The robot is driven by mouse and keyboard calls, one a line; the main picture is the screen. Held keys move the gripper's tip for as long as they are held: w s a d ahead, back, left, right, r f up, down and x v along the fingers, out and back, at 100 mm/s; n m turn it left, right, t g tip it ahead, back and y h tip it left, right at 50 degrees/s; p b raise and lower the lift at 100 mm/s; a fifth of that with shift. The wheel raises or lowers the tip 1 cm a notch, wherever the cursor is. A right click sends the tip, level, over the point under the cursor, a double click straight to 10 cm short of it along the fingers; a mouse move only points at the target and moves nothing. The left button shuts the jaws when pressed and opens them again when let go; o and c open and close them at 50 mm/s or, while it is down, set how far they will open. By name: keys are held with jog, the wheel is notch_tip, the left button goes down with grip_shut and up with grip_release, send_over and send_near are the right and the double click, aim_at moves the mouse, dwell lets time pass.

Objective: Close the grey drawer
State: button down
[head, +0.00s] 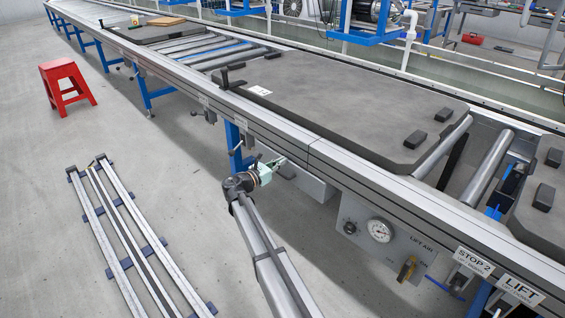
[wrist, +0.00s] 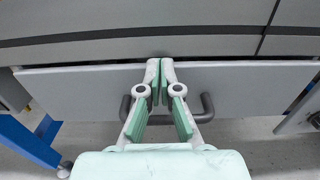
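The grey drawer (wrist: 245,85) shows in the wrist view as a wide pale front panel below the bench's dark side rail. A dark bar handle (wrist: 208,108) is on its front, partly hidden behind my fingers. My gripper (wrist: 160,68) has its pale green fingers drawn together at the tips, with nothing seen between them. The tips are in front of the upper middle of the panel; I cannot tell whether they touch it. In the head view, my gripper (head: 282,161) is beside the drawer (head: 316,184) under the conveyor rail. How far the drawer stands out is unclear.
The conveyor (head: 330,158) runs above the drawer, carrying a dark pallet (head: 340,95). A lift-air panel (head: 385,238) with a gauge is right of the drawer. A blue leg (wrist: 25,140) stands at left. Floor rails (head: 125,240) and a red stool (head: 66,83) are farther left.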

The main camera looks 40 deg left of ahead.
jog(key=shift+w+r, duration=0.1)
jog(key=shift+w, duration=0.1)
jog(key=s+a+p, duration=0.1)
jog(key=s+p, duration=0.4)
jog(key=s, duration=0.9)
jog(key=shift+s+a, duration=0.15)
jog(key=shift+s, duration=0.05)
